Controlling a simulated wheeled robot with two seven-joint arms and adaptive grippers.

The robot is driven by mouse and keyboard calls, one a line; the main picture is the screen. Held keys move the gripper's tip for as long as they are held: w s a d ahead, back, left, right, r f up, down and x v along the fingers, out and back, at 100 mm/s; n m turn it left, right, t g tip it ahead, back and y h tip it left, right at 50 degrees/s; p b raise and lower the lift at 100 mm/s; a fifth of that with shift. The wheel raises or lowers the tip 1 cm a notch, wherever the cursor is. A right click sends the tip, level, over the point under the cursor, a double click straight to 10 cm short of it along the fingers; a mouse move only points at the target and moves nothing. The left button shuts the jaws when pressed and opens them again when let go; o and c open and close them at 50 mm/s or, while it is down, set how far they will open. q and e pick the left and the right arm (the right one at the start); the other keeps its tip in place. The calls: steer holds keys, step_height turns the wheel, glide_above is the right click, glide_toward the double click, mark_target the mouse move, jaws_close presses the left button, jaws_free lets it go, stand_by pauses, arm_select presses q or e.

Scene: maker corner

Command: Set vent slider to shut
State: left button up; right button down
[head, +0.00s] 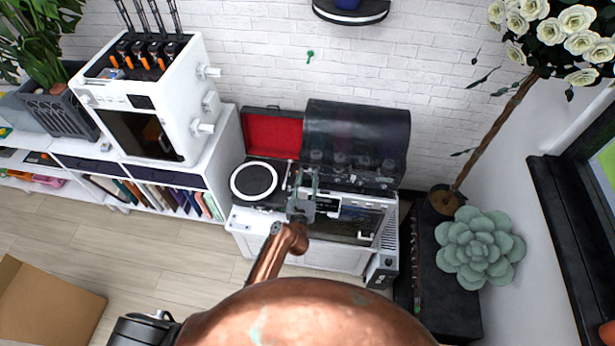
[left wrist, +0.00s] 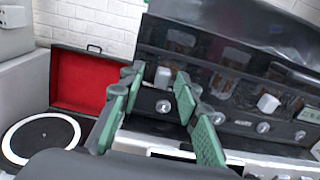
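A machine with a dark, see-through hood (head: 357,135) stands against the brick wall, and its dark front panel (left wrist: 230,118) carries round knobs and small white blocks. One white block (left wrist: 163,77) shows between my left fingertips in the left wrist view; another white block (left wrist: 268,103) is further right. I cannot tell for sure which is the vent slider or its setting. My left gripper (head: 305,180) is in front of the panel. Its green-padded fingers (left wrist: 158,80) are apart, with nothing visibly held. Contact with the block cannot be told. My right gripper is not in view.
A turntable (head: 254,181) with an open red-lined case (head: 272,132) is left of the machine. A white printer-like machine (head: 150,95) stands on a white shelf (head: 228,150). A dark cabinet (head: 445,265) with a pale green succulent (head: 479,247) is to the right.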

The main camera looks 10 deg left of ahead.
arm_select(q)
steer(key=s, duration=1.1)
steer(key=shift+s+d, duration=0.2)
steer(key=shift+s, duration=0.2)
steer(key=s+a+f+m+g+h+b, duration=0.1)
steer(key=s+a+f+m+g+b, duration=0.15)
steer(key=s+f+m, duration=0.85)
steer(key=s+a+f+m+g+h+b, duration=0.1)
steer(key=a+f+m+g+b, duration=0.2)
steer(key=f, duration=1.6)
steer(key=s+a+f+m+g+h+b, duration=0.15)
steer(key=s+f+m, duration=0.55)
steer(key=f, duration=0.9)
steer(key=s+a+f+m+g+y+b, duration=0.1)
steer(key=s+a+f+m+g+b, duration=0.1)
steer(key=s+f, duration=0.5)
steer(key=s+a+f+m+g+y+b, duration=0.1)
steer(key=s+a+f+m+g, duration=0.3)
steer(key=s, duration=1)
steer(key=s+a+f+m+g+y+b, duration=0.1)
steer(key=s+a+f+m+g, duration=0.3)
steer(key=s+a+f+m, duration=0.4)
steer(key=s+f+m+b, duration=0.1)
steer(key=s+f+m, duration=0.1)
steer(key=s+m, duration=0.1)
steer(key=shift+b, duration=0.3)
